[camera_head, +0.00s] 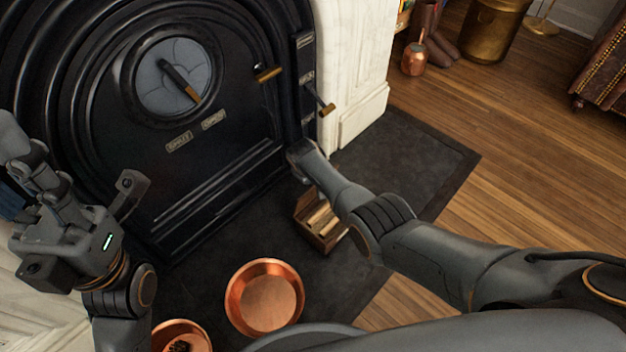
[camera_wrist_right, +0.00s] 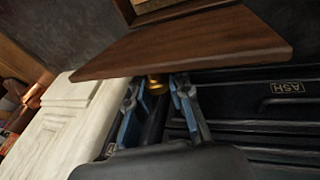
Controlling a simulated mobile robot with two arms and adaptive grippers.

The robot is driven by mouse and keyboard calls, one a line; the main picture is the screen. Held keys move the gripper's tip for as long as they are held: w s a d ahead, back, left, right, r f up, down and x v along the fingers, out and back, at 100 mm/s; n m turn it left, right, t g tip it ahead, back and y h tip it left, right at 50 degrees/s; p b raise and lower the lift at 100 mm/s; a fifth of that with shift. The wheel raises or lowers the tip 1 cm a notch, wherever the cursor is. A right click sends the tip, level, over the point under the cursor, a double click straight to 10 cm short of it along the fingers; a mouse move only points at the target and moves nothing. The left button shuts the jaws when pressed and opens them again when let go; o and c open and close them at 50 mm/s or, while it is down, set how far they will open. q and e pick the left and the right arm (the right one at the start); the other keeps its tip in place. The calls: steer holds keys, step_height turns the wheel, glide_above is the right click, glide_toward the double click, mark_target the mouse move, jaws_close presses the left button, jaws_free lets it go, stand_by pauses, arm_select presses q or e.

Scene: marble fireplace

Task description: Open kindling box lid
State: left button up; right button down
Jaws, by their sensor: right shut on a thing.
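The kindling box (camera_head: 318,225) is a small wooden box on the dark hearth, partly behind my right arm. Pale sticks show inside it. In the right wrist view its brown wooden lid (camera_wrist_right: 185,45) is tilted away from the box, and light wood shows past it at the top. My right gripper (camera_wrist_right: 158,84) is shut on the brass knob (camera_wrist_right: 157,88) at the lid's edge. In the head view my right wrist hides that gripper and the lid. My left gripper (camera_head: 70,220) is raised at the left, away from the box; its fingertips are unclear.
The black stove front (camera_head: 220,145) with brass-tipped handles stands close behind the box. A white marble pillar (camera_head: 355,70) is to its right. A copper pan (camera_head: 265,297) and a copper bowl (camera_head: 182,337) lie in front. Hearth to the right is clear.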

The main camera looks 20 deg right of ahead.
steer(key=shift+r, duration=0.1)
stand_by(0.3)
stand_by(0.6)
steer(key=c, duration=1.2)
jaws_free()
steer(key=shift+v, duration=6.05)
